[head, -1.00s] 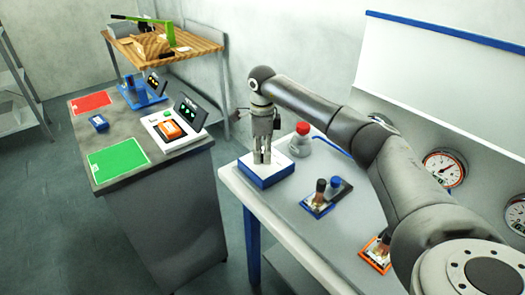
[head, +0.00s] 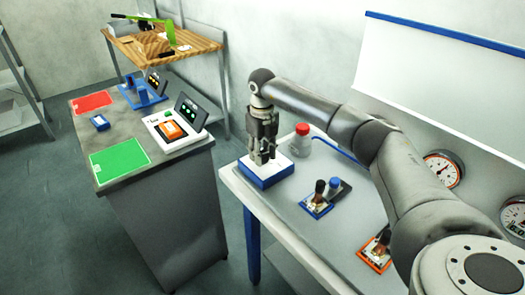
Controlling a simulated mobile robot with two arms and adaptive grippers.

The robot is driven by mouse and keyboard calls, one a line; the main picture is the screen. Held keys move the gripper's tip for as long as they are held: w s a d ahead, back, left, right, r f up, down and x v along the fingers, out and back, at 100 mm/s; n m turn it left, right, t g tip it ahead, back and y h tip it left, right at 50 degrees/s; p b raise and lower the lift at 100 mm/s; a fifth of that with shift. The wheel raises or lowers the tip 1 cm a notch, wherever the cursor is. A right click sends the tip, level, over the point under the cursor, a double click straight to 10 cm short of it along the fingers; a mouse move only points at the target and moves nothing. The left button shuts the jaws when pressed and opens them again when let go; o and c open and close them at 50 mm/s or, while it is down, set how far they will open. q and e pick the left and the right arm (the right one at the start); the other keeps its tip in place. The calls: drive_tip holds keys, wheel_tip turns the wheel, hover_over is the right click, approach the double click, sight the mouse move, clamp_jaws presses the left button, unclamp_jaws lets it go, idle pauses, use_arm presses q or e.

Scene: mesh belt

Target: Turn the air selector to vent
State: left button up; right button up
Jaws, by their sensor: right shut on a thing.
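A low box with a white top and blue sides (head: 268,178) sits at the left end of the grey bench. My right gripper (head: 262,160) points straight down over the white top. Its fingers are shut on a small part there, likely the air selector's handle. The fingers hide that part, so I cannot read its position or any vent mark. My left gripper is not in the head view.
A red-capped grey device (head: 300,140) stands just behind the box. A blue-edged plate with two knobs (head: 318,204) and an orange-framed plate (head: 374,256) lie to the right. Gauges (head: 443,168) line the wall. A separate counter (head: 150,168) stands left across a gap.

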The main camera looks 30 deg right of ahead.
drive_tip(key=m, duration=0.3)
drive_tip(key=shift+r+m+p, duration=0.1)
drive_tip(key=shift+m+p, duration=0.2)
drive_tip(key=shift+p, duration=0.05)
drive_tip(key=shift+m, duration=1.7)
drive_tip(key=o, duration=1)
drive_tip(key=shift+o, duration=0.2)
wheel_tip(320, 180, up, 12)
drive_tip(key=shift+a, duration=0.1)
